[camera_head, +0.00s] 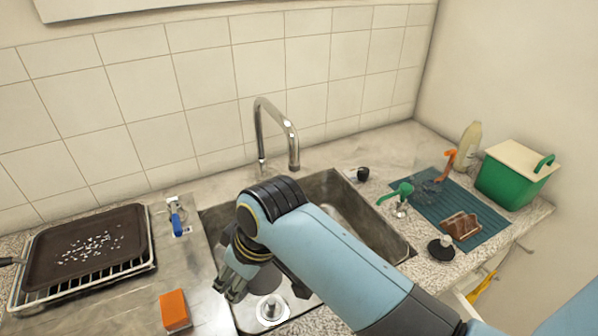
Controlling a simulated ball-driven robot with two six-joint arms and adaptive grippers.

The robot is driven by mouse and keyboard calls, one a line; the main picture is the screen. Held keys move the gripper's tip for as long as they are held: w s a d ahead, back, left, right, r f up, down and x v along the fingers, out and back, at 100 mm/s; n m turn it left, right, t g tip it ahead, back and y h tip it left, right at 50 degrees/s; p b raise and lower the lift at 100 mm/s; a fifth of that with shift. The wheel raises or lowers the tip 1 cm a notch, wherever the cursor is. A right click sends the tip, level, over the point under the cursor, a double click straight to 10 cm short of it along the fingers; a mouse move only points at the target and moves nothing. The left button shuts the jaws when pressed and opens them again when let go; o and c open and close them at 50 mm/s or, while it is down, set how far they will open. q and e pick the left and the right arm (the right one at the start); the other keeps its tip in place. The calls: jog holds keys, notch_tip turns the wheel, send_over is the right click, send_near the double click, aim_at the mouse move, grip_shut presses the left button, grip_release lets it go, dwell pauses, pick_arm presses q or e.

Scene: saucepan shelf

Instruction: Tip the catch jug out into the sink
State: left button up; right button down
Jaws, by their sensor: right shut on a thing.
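My right gripper (266,282) points down over the front left part of the sink (345,200), with my blue arm reaching in from the lower right. It is shut on a dark grey thing between its fingers. The hand hides most of that thing, so I cannot tell whether it is the catch jug. No jug shows clearly elsewhere. A bent metal tap (292,135) stands behind the sink. A pale round piece with a metal knob (271,308) lies just below the gripper. My left gripper is not in view.
A dark tray with white bits (85,245) sits on a rack at left. An orange block (174,310) and a blue-handled item (176,215) lie nearby. At right are a teal mat (470,222), a green box (512,178), a bottle (468,142) and a black-knobbed item (441,247).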

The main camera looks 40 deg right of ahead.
jog(key=shift+w+f, duration=0.1)
jog(key=shift+f, duration=1)
